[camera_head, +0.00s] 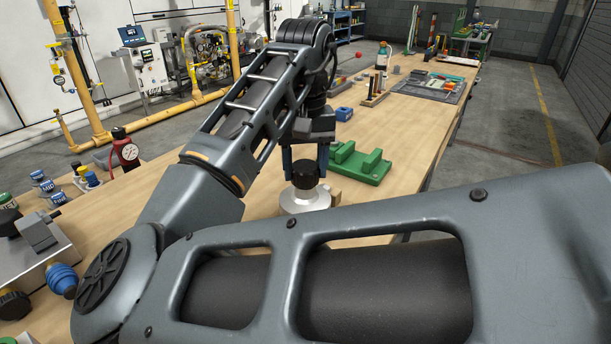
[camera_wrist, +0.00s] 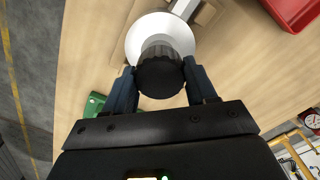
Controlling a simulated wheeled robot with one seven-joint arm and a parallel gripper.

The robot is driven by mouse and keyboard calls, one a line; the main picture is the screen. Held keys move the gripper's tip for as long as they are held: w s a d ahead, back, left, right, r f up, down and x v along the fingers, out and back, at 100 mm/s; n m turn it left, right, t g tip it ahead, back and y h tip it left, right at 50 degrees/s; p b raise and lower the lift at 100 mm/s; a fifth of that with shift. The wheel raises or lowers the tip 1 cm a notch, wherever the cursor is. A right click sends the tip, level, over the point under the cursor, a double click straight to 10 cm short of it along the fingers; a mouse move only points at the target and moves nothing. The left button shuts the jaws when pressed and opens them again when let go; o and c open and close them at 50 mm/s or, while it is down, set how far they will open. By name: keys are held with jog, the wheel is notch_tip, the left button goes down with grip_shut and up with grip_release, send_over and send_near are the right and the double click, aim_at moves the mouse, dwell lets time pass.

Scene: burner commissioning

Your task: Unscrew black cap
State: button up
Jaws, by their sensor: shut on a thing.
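The black cap (camera_head: 305,172) sits on top of a round silver metal body (camera_head: 306,199) that stands on the wooden bench. In the wrist view the ribbed black cap (camera_wrist: 162,72) is between the two blue fingers of my gripper (camera_wrist: 160,80), with the silver flange (camera_wrist: 134,40) behind it. My gripper (camera_head: 305,165) points down from above and is shut on the cap, one finger on each side. The join between cap and body is mostly hidden.
A green block fixture (camera_head: 361,166) stands just behind and right of the silver body. A blue block (camera_head: 344,114) lies beyond it. A red bin (camera_wrist: 296,12) shows in the wrist view.

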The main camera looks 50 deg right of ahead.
aim_at(305, 166)
jog(key=shift+r+p, duration=1.1)
jog(key=shift+p, duration=0.3)
notch_tip(305, 166, up, 4)
jog(key=p, duration=0.5)
